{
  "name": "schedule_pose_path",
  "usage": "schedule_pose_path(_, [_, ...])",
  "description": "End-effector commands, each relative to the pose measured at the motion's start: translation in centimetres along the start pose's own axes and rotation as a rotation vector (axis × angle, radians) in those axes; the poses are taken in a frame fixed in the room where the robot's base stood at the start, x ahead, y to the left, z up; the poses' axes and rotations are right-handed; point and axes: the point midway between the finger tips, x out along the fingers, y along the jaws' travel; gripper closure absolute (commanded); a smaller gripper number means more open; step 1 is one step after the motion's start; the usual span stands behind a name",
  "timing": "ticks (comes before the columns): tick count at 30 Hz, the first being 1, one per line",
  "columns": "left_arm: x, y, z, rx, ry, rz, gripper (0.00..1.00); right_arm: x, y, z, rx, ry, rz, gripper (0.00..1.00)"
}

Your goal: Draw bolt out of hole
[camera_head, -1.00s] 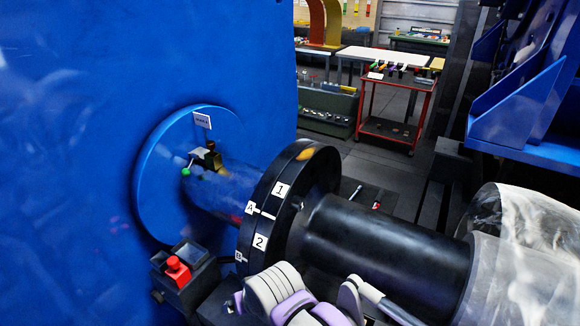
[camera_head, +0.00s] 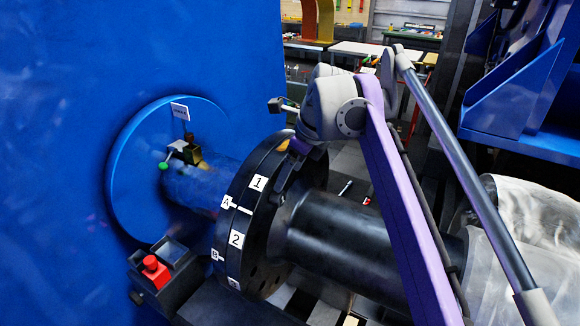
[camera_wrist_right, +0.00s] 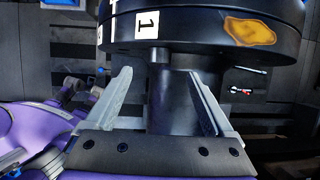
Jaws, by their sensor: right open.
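The black flange coupling (camera_head: 262,215) on the shaft carries white labels 1, 2, A and B. In the right wrist view, its rim (camera_wrist_right: 200,42) crosses the top, with label 1 near the middle. A short dark cylindrical stub, probably the bolt (camera_wrist_right: 159,54), sticks out of the flange face below label 1. My right gripper (camera_wrist_right: 160,76) is open, with its two fingers apart on either side below the stub, not visibly touching it. In the head view, my right arm reaches over the shaft and the hand hides the flange's upper back side. The left gripper is not in view.
A thick black shaft (camera_head: 340,240) runs right from the flange toward a plastic-wrapped part (camera_head: 520,225). A blue machine wall (camera_head: 80,90) stands left, with a red button box (camera_head: 155,270) below. An orange-yellow patch (camera_wrist_right: 250,32) marks the rim. Workbenches stand behind.

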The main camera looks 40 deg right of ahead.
Motion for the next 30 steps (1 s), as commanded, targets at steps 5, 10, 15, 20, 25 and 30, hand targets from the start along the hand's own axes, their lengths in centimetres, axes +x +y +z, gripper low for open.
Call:
schedule_pose_path(5, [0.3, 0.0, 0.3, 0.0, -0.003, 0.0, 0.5, 3.5, 0.1, 0.0, -0.005, 0.0, 0.0, 0.12])
schedule_pose_path(10, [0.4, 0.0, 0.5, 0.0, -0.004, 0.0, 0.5, 6.4, 0.1, 0.0, -0.006, 0.001, 0.0, 0.12])
schedule_pose_path(15, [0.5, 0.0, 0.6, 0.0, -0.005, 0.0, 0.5, 8.2, 0.1, 0.0, -0.006, 0.001, 0.0, 0.12])
schedule_pose_path(20, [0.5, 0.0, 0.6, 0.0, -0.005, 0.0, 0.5, 8.8, 0.1, 0.0, -0.006, 0.0, 0.0, 0.12])
schedule_pose_path(25, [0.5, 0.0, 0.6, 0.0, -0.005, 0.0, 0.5, 8.9, 0.1, 0.0, -0.005, 0.0, -0.001, 0.12])
schedule_pose_path(30, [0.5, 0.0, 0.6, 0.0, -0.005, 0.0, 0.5, 8.8, 0.1, 0.0, -0.006, 0.0, -0.001, 0.31])
